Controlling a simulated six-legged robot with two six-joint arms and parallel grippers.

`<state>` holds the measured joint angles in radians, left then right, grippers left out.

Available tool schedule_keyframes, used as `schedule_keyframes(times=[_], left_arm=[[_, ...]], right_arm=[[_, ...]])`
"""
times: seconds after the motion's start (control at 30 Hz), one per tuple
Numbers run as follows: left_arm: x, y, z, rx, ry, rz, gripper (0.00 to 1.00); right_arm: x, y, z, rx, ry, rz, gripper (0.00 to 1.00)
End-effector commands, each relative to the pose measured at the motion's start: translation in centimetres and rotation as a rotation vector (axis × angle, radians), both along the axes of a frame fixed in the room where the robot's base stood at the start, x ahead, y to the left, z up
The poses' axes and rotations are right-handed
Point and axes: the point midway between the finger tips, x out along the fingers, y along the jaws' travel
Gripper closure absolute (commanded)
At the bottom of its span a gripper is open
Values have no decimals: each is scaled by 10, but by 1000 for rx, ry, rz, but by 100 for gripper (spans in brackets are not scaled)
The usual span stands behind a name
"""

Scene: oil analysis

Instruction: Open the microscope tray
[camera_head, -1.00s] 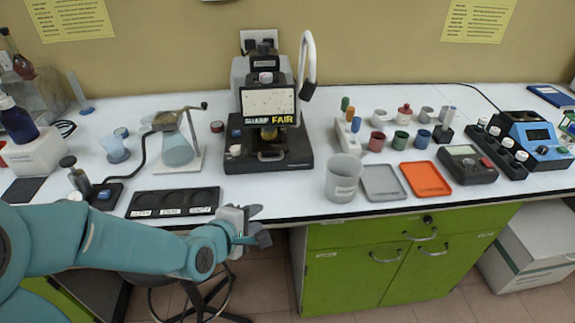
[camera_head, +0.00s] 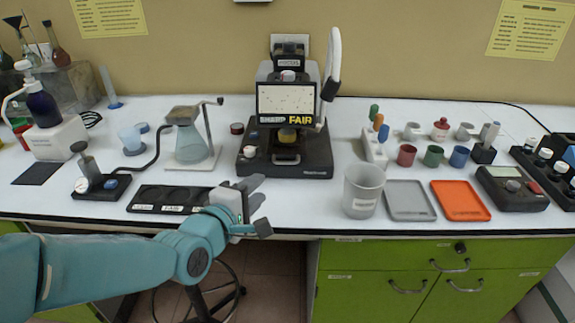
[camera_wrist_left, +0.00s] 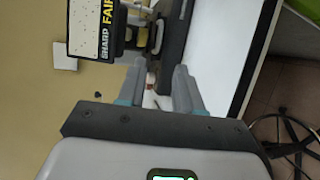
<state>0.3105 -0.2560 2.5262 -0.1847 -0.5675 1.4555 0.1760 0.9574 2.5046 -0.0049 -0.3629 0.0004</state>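The microscope (camera_head: 315,150) is a black device with a screen reading "SHARP FAIR", standing at the middle of the white counter. Its tray (camera_head: 287,153) is low at the front, with a pale handle (camera_head: 287,161) facing me. In the left wrist view the microscope screen (camera_wrist_left: 90,28) is at upper left, and the handle (camera_wrist_left: 155,36) shows beyond the fingers. My left gripper (camera_head: 261,206) is open and empty, near the counter's front edge, in front of and left of the handle, apart from it. It also shows in the left wrist view (camera_wrist_left: 159,88). My right gripper is not in view.
A black three-well plate (camera_head: 165,199) lies left of the gripper. A grey cup (camera_head: 362,190), a grey tray (camera_head: 410,201) and an orange tray (camera_head: 461,201) stand to the right. Counter in front of the microscope is clear.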

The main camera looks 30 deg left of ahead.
Motion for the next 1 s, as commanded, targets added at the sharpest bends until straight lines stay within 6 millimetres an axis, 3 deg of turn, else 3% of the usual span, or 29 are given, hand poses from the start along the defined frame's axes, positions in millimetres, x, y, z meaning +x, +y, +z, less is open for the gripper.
schedule_keyframes(times=[0.5, 0.7, 1.0], left_arm=[[116, 13, -23, -1, 2, -3, 65], [139, 17, -28, -1, 2, -2, 65], [144, 18, -30, -1, 1, -2, 65]], right_arm=[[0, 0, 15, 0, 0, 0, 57], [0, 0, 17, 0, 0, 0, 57], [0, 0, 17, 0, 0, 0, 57]])
